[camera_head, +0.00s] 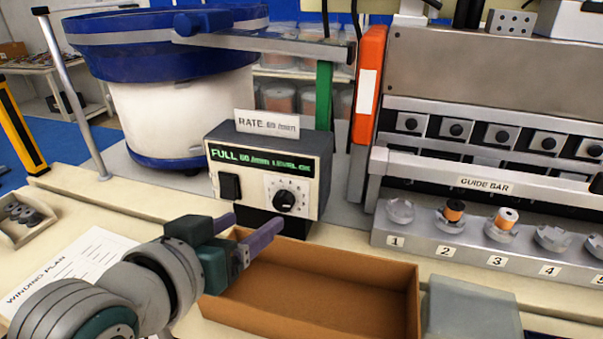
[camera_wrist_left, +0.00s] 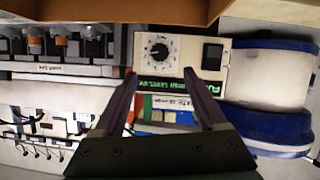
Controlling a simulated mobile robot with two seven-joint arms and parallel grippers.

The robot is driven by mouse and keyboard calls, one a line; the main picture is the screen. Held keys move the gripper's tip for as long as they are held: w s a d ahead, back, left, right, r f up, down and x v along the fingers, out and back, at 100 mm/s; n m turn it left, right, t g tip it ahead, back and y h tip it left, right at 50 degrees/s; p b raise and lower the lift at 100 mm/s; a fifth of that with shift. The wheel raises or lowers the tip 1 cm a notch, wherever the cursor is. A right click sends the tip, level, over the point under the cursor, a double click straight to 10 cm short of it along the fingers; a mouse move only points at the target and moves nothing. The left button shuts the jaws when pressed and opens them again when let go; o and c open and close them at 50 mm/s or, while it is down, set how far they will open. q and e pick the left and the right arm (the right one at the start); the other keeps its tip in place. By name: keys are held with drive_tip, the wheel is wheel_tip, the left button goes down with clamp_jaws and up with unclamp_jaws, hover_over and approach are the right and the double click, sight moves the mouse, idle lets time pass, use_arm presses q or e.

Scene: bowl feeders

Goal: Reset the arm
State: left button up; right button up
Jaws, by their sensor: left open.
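My left gripper (camera_head: 257,220) comes in from the lower left and is open, with nothing between its purple fingers. It is over the left end of an empty brown tray (camera_head: 335,297), in front of the control box (camera_head: 312,170). In the left wrist view the two fingers (camera_wrist_left: 161,74) are spread apart, with the control box (camera_wrist_left: 185,48) beyond them, upside down. The box has a black knob, a switch and a green display reading FULL. My right gripper is not in view.
A blue and white bowl feeder (camera_head: 180,110) stands behind left. A rack with numbered cups (camera_head: 400,212) and a guide bar (camera_head: 480,185) is at right; cups 2 and 3 hold spools. A grey translucent container (camera_head: 470,312) adjoins the tray. A winding plan sheet (camera_head: 75,262) lies at left.

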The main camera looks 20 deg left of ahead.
use_arm(q)
drive_tip(key=shift+s, duration=0.1)
drive_tip(key=s+a+m+g+y, duration=0.1)
drive_tip(key=s+a+m+g, duration=0.15)
drive_tip(key=s+g, duration=1.35)
drive_tip(key=s+r+t+p, duration=0.3)
drive_tip(key=r+p, duration=1.1)
drive_tip(key=s+r+t+p, duration=0.3)
drive_tip(key=r+p, duration=1.1)
drive_tip(key=r, duration=0.1)
drive_tip(key=shift+s+d+p, duration=0.2)
drive_tip(key=shift+s+p, duration=0.15)
drive_tip(key=shift+p, duration=0.05)
